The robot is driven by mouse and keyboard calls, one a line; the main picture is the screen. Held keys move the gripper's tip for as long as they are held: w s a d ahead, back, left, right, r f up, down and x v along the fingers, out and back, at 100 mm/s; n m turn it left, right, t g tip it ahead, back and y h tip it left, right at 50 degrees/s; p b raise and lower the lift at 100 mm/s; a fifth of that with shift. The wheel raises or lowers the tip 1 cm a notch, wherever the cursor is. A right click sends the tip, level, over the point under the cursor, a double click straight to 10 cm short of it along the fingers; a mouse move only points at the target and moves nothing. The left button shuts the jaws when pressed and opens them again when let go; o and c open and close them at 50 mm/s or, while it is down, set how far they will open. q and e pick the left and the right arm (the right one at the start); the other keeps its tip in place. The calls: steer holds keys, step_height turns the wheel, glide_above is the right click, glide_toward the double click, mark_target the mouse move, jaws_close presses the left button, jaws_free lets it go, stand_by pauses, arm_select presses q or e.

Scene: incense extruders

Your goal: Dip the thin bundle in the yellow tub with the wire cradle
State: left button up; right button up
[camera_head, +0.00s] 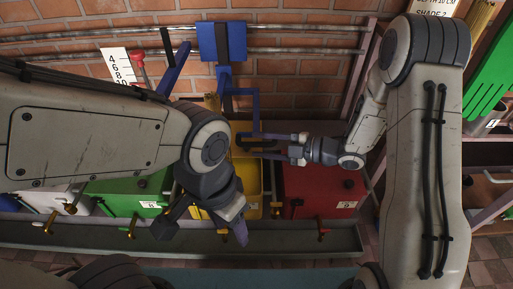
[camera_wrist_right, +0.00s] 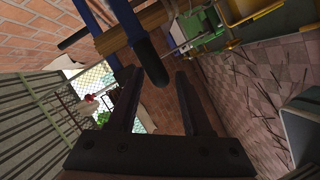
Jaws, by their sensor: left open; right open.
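The yellow tub (camera_head: 247,175) stands in the middle of the row, partly hidden by my left arm. The blue wire cradle (camera_head: 226,78) hangs above it from the rail, its lower frame over the tub. A tan bundle (camera_head: 213,101) shows beside the cradle, mostly hidden by my left arm; a tan length also crosses the blue bars in the right wrist view (camera_wrist_right: 135,32). My right gripper (camera_head: 262,149) is open by the cradle's lower frame. In the wrist view a black grip (camera_wrist_right: 150,62) lies near its fingertips, not clasped. My left gripper (camera_head: 207,226) is open and empty in front of the yellow tub.
A green tub (camera_head: 120,195) stands left and a red tub (camera_head: 318,188) right of the yellow one. Taps stick out along the front trough (camera_head: 90,236). A numbered card (camera_head: 118,66) hangs on the wall. More sticks (camera_head: 482,17) stand at top right.

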steer(key=shift+x, duration=0.95)
jaws_close()
stand_by(0.7)
